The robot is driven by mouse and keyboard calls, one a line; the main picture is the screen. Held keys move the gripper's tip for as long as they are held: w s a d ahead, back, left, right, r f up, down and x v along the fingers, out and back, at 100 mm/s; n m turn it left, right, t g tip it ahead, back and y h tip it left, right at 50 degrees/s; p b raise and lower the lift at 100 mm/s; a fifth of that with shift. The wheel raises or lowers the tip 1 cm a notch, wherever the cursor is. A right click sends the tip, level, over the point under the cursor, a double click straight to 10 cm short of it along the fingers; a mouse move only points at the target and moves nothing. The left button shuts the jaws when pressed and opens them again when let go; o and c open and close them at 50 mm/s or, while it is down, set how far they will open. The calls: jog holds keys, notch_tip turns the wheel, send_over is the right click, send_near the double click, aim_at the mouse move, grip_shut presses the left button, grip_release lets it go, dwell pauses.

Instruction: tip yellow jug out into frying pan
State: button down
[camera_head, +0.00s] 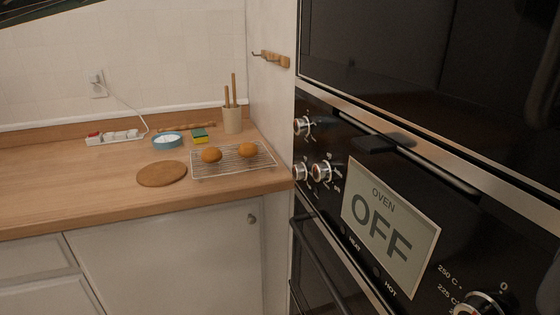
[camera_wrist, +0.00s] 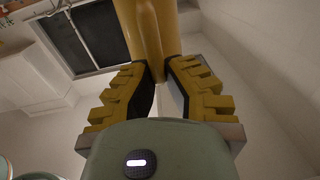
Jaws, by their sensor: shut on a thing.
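In the wrist view my gripper (camera_wrist: 158,88) is shut on a smooth yellow piece, the visible part of the yellow jug (camera_wrist: 147,40). The jug's piece runs up out of the top of the picture. The rest of the jug, its mouth and its contents are out of view, so I cannot tell its tilt. My gripper and the jug do not show in the head view. I see no frying pan in either view.
A wooden counter (camera_head: 70,180) holds a round brown mat (camera_head: 162,174), a wire rack (camera_head: 232,168) with two orange-brown round items, a blue dish (camera_head: 167,141), a sponge (camera_head: 199,136) and a utensil pot (camera_head: 232,119). Wall ovens with an OFF sign (camera_head: 391,228) fill the right.

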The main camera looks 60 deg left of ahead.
notch_tip(320, 180, down, 10)
jog(key=s+b, duration=0.1)
jog(key=b, duration=0.7)
jog(key=shift+r, duration=0.15)
jog(key=shift+s+d, duration=0.1)
